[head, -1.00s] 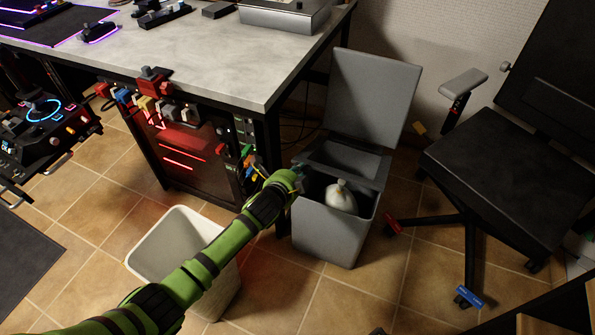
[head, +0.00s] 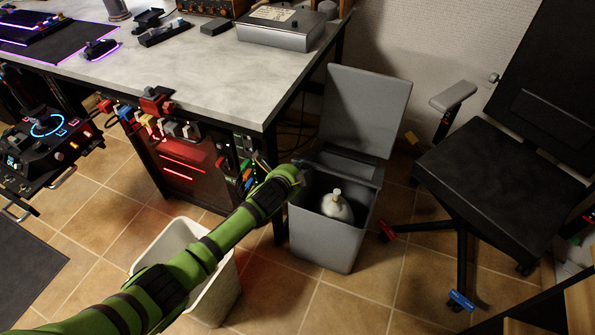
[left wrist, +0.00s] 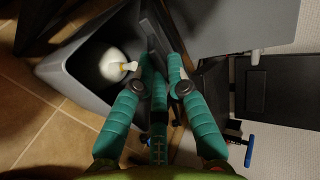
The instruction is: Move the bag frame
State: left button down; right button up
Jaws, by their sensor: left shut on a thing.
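A grey bin (head: 325,243) stands on the floor by the desk's right end, its lid (head: 367,108) raised at the back. A dark grey bag frame (head: 345,177) is tilted up at the back of the bin opening, in front of the lid. My left gripper (head: 301,172) is at the frame's left side. In the left wrist view its teal fingers (left wrist: 160,75) close on the dark frame (left wrist: 152,42); the exact contact is partly hidden. A tied white bag (head: 336,207) sits inside the bin and also shows in the left wrist view (left wrist: 112,66). My right gripper is out of view.
An open white bin (head: 214,300) stands left of the grey bin, partly behind my left arm. The desk (head: 200,75) is close behind the arm. A black chair (head: 490,170) stands right of the grey bin. Tiled floor (head: 360,290) is free in front.

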pick_arm(q)
jog(key=shift+w+r, duration=0.4)
jog(key=shift+r, duration=0.2)
jog(key=c, duration=1.2)
grip_release()
jog(key=shift+c, duration=0.2)
jog(key=shift+s+f, duration=0.1)
jog(key=shift+s, duration=0.1)
jog(key=v, duration=1.2)
jog(key=shift+f, duration=0.1)
